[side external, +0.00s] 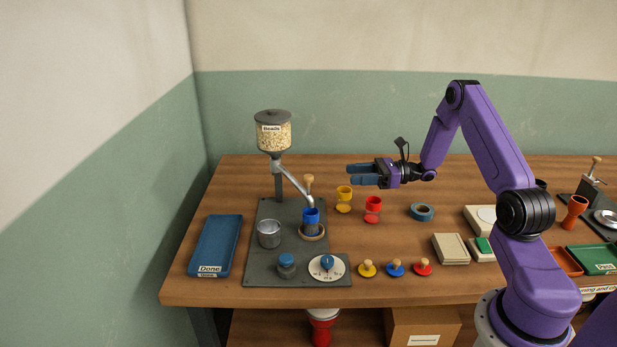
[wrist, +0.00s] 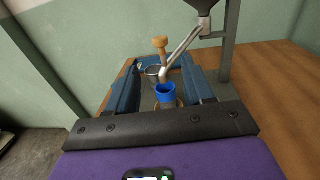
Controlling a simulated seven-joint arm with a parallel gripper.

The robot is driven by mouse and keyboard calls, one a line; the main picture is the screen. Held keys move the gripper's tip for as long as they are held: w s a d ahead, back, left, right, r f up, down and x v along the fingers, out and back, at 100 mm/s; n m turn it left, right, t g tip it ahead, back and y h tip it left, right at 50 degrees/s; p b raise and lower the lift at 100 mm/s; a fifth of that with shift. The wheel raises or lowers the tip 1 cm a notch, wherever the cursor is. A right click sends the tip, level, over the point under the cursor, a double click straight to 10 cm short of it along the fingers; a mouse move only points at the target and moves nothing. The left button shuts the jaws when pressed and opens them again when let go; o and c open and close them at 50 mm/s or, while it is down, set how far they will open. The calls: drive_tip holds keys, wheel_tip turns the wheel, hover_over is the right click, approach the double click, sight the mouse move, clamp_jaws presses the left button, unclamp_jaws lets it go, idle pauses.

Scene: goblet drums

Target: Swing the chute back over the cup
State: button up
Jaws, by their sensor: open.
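The grey metal chute (side external: 294,183) slopes down from the bead hopper (side external: 273,133), and a wooden knob (side external: 308,180) stands up at its lower end. The blue cup (side external: 311,216) stands upright on a round rest on the dark stand. In the side view the chute's lower end shows at the cup's rim; in the wrist view the chute (wrist: 181,53) ends just beyond the cup (wrist: 165,93). I cannot tell whether the end is exactly over it. My gripper (side external: 349,175) is open and empty, to the right of the knob and apart from it, with its fingers pointing left.
A metal pot (side external: 268,234) stands left of the cup. A dial (side external: 327,267) and a blue-topped jar (side external: 286,264) are at the stand's front. Yellow (side external: 344,193) and red (side external: 373,206) cups stand below my gripper. A blue tray (side external: 215,246) lies left.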

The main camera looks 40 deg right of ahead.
sight(308, 176)
drive_tip(key=x, duration=1.4)
clamp_jaws()
